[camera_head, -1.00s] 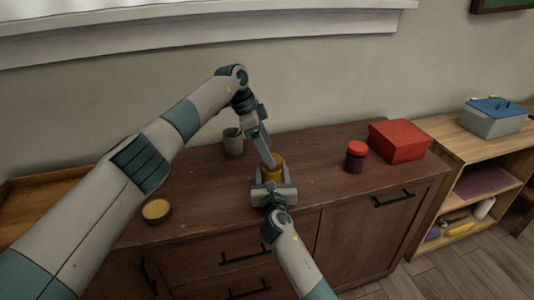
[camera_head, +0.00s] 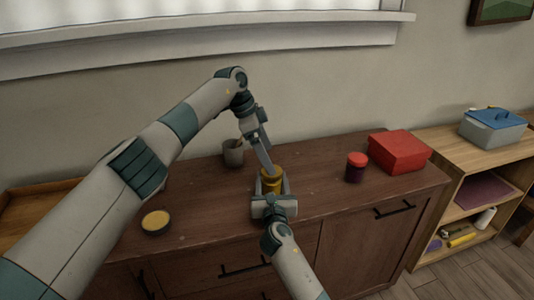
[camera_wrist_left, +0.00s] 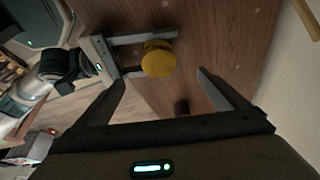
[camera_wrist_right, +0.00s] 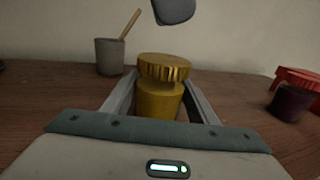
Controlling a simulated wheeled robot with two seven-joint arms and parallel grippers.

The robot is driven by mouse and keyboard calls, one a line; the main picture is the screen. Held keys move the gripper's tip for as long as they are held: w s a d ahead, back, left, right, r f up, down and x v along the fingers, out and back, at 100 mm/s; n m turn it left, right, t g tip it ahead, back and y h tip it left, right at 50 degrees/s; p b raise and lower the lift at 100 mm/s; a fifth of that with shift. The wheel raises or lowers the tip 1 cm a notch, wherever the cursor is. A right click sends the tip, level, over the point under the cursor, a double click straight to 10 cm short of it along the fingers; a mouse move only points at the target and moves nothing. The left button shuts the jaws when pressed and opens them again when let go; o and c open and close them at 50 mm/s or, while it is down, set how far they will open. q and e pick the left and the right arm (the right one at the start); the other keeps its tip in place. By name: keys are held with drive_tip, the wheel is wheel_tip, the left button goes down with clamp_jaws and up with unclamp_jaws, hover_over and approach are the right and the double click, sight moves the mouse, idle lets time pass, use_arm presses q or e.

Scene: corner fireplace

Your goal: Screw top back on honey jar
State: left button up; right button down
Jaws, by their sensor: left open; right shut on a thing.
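The honey jar (camera_wrist_right: 159,101) is gold and stands upright between the fingers of my right gripper (camera_head: 271,186), which is shut on it. The ribbed gold lid (camera_wrist_right: 165,67) sits on the jar's mouth, looking slightly offset to the right in the right wrist view. The lid also shows from above in the left wrist view (camera_wrist_left: 158,59). My left gripper (camera_wrist_left: 165,92) is open and empty, pointing down from above the jar. One of its fingertips shows above the lid, apart from it, in the right wrist view. The lid's threads are hidden.
The wooden cabinet top (camera_head: 330,198) carries a grey cup with a stick (camera_head: 233,153) behind the jar. A dark red-lidded jar (camera_head: 356,167) and a red box (camera_head: 399,151) stand to the right. A small bowl with yellow contents (camera_head: 156,221) is at the left front.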

use_arm(q)
drive_tip(key=v, duration=1.2)
use_arm(e)
drive_tip(key=c, duration=0.6)
unclamp_jaws()
drive_tip(key=shift+c, duration=0.2)
drive_tip(key=shift+s, duration=0.1)
use_arm(q)
drive_tip(key=shift+r+p, duration=0.4)
use_arm(e)
drive_tip(key=s+d, duration=0.1)
drive_tip(key=s, duration=1.6)
use_arm(q)
drive_tip(key=shift+d, duration=0.1)
use_arm(e)
drive_tip(key=shift+s, duration=0.1)
